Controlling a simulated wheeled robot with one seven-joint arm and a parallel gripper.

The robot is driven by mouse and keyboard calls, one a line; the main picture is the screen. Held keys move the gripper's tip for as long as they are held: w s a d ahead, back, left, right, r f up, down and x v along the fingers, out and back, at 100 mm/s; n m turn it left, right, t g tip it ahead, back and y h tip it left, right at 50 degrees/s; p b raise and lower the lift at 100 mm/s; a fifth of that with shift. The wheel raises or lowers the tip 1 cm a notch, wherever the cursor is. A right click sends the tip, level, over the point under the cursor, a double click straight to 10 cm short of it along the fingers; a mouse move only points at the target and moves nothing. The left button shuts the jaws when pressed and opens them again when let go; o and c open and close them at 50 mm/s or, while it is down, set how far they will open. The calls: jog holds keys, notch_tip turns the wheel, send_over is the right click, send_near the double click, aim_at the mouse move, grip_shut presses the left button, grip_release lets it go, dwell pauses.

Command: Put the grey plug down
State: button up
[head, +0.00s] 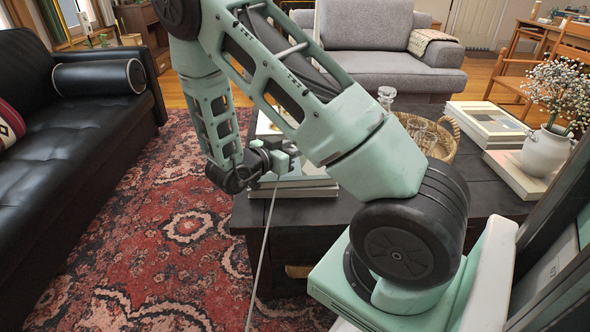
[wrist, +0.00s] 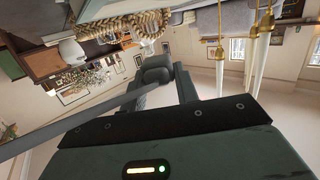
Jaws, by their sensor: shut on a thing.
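My gripper (head: 281,162) is at the near left corner of the dark coffee table, by a stack of books. In the wrist view it is shut on the grey plug (wrist: 155,73), a small dark grey block held between the fingers. A grey cord (wrist: 62,112) runs from the plug toward the left edge of that view. In the head view the cord (head: 262,250) hangs down past the table's edge over the rug. The plug itself is hard to make out in the head view, being small and close to the fingers.
The dark coffee table (head: 262,216) carries books (head: 307,192), a woven tray (head: 446,150) with glassware and a white vase (head: 545,148). A black sofa (head: 70,130) stands left, a grey sofa (head: 370,55) behind. The patterned rug (head: 150,235) is clear.

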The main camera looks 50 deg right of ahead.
aim_at(294, 173)
jog(key=shift+f+b, duration=0.6)
jog(key=shift+f, duration=2.2)
jog(key=shift+f, duration=0.1)
jog(key=shift+f, duration=0.15)
jog(key=o, duration=1.1)
jog(key=shift+c, duration=0.2)
jog(key=shift+b, duration=0.4)
